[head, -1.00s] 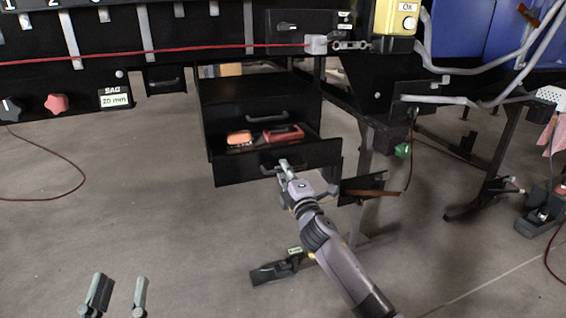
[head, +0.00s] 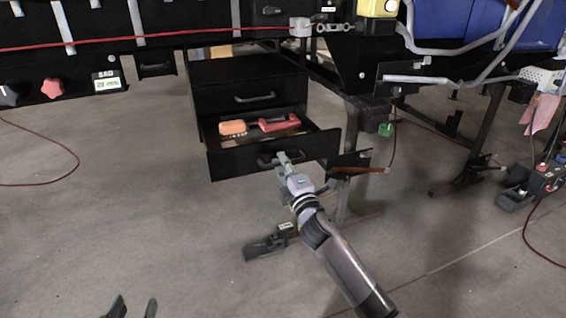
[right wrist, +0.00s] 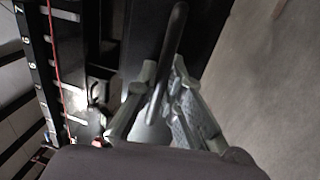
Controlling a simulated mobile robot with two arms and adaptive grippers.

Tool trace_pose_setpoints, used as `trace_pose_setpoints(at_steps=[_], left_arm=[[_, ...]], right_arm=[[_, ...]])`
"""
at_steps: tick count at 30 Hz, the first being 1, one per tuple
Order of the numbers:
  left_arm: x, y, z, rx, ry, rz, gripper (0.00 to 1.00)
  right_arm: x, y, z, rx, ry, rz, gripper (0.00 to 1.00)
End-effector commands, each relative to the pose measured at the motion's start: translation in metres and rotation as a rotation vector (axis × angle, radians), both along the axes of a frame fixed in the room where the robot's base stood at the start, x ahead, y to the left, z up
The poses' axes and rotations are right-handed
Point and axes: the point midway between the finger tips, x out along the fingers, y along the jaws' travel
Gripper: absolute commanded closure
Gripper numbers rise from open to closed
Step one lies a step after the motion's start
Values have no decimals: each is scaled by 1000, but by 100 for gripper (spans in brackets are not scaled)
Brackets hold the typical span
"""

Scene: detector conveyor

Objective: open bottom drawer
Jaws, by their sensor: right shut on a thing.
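The black bottom drawer (head: 240,163) of the cabinet is pulled out, and its inside shows. An orange thing (head: 233,127) and a red thing (head: 279,123) lie in it. My right gripper (head: 284,160) is at the drawer's front, shut on the drawer handle (head: 266,162). In the right wrist view the handle (right wrist: 170,55) is a dark bar between the two fingers. My left gripper (head: 134,308) is at the bottom edge of the head view, its two fingertips apart with nothing visible between them, away from the drawer.
A closed drawer with a handle (head: 255,98) is above the open one. A dark pedal-like thing (head: 265,247) lies on the floor beside my right arm. A brown-handled part (head: 358,170) sticks out right of the drawer. The floor in front is mostly clear.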

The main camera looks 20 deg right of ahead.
Motion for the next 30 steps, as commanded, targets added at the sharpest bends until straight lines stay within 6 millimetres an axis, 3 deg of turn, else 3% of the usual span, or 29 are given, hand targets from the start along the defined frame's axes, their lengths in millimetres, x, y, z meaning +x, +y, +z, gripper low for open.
trace_pose_setpoints(at_steps=[10, 20, 25, 30], left_arm=[[0, 0, 0, 0, -1, 0, 60], [0, -1, 1, -1, -3, -2, 60], [0, 0, 0, -1, -3, -1, 60], [0, 0, 0, -1, -2, -1, 60]], right_arm=[[0, 0, 0, 0, 1, 0, 70], [-2, 0, -1, 0, 1, 0, 70], [-23, -1, -6, -1, 2, 1, 70], [-58, -2, -13, 1, 4, 1, 70]])
